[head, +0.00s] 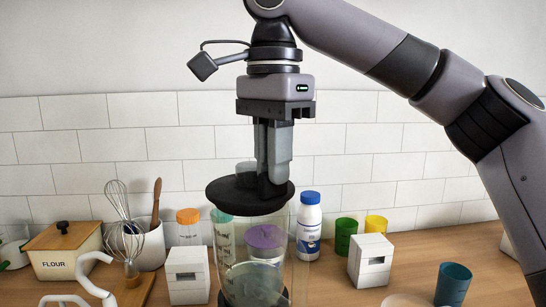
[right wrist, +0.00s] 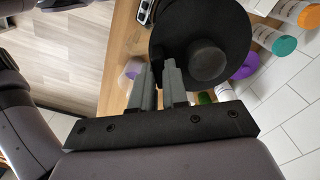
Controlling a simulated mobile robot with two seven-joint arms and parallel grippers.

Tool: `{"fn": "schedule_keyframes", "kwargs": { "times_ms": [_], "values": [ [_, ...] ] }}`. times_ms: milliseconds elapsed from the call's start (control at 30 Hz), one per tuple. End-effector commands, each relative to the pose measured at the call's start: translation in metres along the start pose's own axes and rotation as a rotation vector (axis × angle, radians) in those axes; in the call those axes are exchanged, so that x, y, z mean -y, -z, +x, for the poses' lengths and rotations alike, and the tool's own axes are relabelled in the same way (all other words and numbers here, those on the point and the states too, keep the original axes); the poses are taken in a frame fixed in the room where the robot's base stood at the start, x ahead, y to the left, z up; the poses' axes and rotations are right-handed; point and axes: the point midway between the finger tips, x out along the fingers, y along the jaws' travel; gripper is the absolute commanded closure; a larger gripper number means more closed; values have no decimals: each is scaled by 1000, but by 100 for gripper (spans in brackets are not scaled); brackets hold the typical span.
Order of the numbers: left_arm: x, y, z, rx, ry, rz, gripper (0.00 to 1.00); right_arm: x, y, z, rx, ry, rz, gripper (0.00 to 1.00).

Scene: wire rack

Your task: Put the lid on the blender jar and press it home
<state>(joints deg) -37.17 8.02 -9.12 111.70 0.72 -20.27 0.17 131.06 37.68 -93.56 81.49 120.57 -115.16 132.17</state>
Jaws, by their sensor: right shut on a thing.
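The black round lid (head: 225,197) is at the top of the clear blender jar (head: 255,275) in the head view. The lid looks roughly level; I cannot tell whether it touches the rim or is seated. My right gripper (head: 272,180) points down from above and is shut on the lid, right of the lid's middle. In the right wrist view the lid (right wrist: 180,28) shows as a black disc with a raised round knob, beside the fingertips of my right gripper (right wrist: 160,72). The jar's rim is mostly hidden by the lid. My left gripper is not in view.
A white bottle with a blue cap (head: 309,228) stands close right of the jar. A purple-lidded container (head: 265,238) shows through it. White boxes (head: 187,275) (head: 371,260) stand on both sides. A flour box (head: 65,250) and whisks are at left; a teal cup (head: 453,284) at right.

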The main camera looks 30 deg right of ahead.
Motion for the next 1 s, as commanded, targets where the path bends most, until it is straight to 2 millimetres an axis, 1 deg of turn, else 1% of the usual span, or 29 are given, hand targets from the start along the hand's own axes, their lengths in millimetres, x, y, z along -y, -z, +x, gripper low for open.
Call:
{"fn": "schedule_keyframes", "kwargs": {
  "times_ms": [233, 700, 1000],
  "values": [
    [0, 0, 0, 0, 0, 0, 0, 0, 0, 1, 0, 0, -1, 100],
    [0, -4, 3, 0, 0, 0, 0, 0, -1, 12, 1, 0, 0, 100],
    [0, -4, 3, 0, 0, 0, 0, 0, 0, 12, 0, 1, 0, 100]
  ]
}}
